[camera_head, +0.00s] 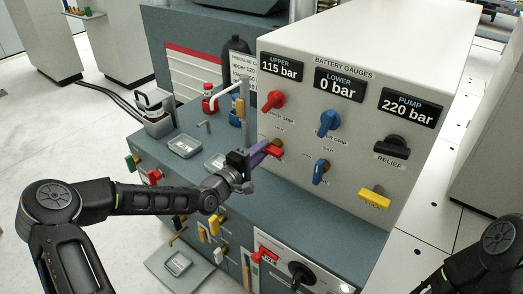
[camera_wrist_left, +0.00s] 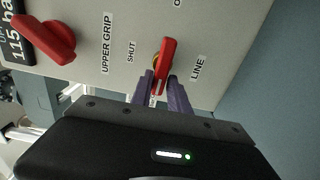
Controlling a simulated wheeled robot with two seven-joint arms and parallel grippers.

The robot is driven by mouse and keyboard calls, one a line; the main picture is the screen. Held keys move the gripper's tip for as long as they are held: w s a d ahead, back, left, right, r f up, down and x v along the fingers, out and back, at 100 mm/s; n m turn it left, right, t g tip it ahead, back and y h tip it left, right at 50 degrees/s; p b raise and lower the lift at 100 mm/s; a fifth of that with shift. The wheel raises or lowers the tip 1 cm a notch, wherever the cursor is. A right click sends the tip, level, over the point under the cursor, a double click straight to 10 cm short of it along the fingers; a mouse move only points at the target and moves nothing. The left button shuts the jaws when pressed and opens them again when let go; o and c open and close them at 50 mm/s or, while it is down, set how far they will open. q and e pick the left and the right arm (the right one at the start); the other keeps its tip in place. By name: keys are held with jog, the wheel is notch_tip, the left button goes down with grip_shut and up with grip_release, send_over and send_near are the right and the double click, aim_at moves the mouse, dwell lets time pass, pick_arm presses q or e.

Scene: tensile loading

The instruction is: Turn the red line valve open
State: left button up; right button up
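The red line valve handle (camera_wrist_left: 166,58) sits on the grey panel between the SHUT and LINE labels in the left wrist view. Its long side runs up and down in that view. In the head view the red handle (camera_head: 275,149) shows just past the purple fingers. My left gripper (camera_wrist_left: 161,88) has a finger on each side of the handle's near end. It also shows at the panel's lower left in the head view (camera_head: 261,152). Whether both fingers press on the handle is not clear. My right arm shows at the lower right, with its gripper out of view.
The red upper grip knob (camera_head: 273,100) is above the line valve. Two blue knobs (camera_head: 329,122) (camera_head: 320,172), a black relief handle (camera_head: 392,146) and a yellow handle (camera_head: 374,198) are to the right. An upright post with a hook (camera_head: 243,100) stands left of the panel.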

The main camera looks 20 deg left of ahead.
pick_arm(q)
jog(key=o, duration=0.3)
jog(key=p+v, duration=0.1)
jog(key=v, duration=0.6)
jog(key=shift+s, duration=0.4)
jog(key=shift+a, duration=0.1)
